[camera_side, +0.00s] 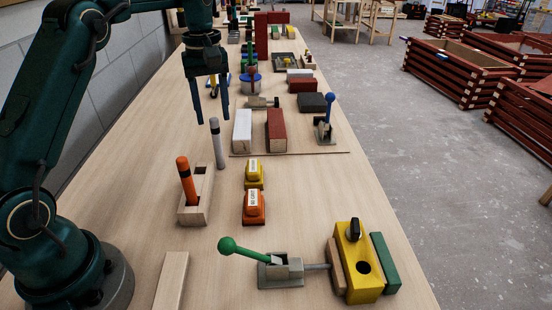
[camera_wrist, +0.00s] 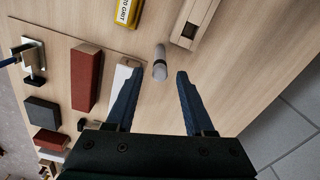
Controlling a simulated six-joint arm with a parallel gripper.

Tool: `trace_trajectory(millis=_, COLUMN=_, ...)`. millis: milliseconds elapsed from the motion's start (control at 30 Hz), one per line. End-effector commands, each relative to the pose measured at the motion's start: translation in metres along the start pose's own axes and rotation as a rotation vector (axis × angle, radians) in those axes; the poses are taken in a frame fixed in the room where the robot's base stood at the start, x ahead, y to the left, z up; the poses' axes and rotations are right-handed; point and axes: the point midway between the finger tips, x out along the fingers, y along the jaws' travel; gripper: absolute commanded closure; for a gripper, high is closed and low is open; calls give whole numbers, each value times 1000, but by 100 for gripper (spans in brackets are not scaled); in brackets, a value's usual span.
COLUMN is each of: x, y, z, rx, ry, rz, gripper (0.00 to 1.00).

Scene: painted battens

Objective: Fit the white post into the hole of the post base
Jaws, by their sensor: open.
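The white post (camera_side: 217,148), a pale cylinder with a darker grey band near its top, stands on the table by itself. It also shows in the wrist view (camera_wrist: 160,62), beyond and between my fingertips. The post base looks to be the pale wooden block (camera_side: 203,184) with a slot-like opening in its top; an orange post (camera_side: 186,180) stands in its near part. In the wrist view part of the block (camera_wrist: 196,22) shows at the top, with a dark hole. My gripper (camera_side: 211,112) is open and empty, above and behind the white post, not touching it.
Yellow (camera_side: 254,175) and orange (camera_side: 254,207) labelled blocks stand right of the base. White (camera_side: 242,131) and dark red (camera_side: 276,131) battens lie behind them. A green-handled clamp (camera_side: 282,269) and a yellow holed block (camera_side: 358,275) are in front.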

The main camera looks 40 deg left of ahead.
Motion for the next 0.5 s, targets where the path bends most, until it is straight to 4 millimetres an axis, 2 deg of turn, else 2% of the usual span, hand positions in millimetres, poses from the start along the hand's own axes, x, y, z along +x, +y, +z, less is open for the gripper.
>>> trace_trajectory(millis=167, x=-24, y=0, z=0, rx=0, ry=1, rz=1, gripper=47)
trace_trajectory(millis=500, x=-45, y=0, z=-1, rx=0, ry=-1, rz=-1, gripper=47)
